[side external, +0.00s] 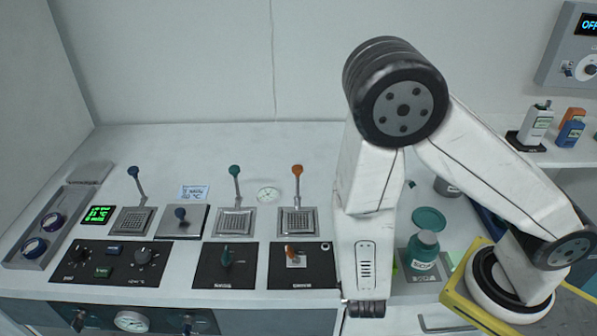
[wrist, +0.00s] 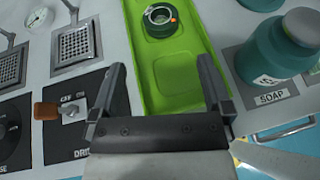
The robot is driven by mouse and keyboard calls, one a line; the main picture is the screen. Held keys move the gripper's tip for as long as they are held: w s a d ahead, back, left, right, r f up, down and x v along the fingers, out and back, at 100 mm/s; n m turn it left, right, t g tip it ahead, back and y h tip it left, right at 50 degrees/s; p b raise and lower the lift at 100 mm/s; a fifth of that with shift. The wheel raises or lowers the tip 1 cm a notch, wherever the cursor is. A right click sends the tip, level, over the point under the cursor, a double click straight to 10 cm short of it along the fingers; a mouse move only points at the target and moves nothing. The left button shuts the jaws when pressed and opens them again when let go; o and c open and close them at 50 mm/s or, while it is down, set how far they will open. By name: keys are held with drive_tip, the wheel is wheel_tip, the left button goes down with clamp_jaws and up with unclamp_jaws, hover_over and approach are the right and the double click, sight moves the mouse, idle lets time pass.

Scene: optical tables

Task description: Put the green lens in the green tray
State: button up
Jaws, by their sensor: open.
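The green tray (wrist: 178,80) is a long, bright green tray with shallow recesses, running up the middle of the wrist view. The lens is beyond the fingertips. In the side view my arm hides the gripper, the lens and most of the tray.
A teal soap bottle (wrist: 284,48) stands right of the tray. A control panel with an orange-brown knob (wrist: 47,109) and a metal grille (wrist: 76,44) are on the left. In the side view, upright levers (side external: 297,180) rise left of my arm.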

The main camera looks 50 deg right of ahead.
drive_tip(key=shift+d, duration=0.1)
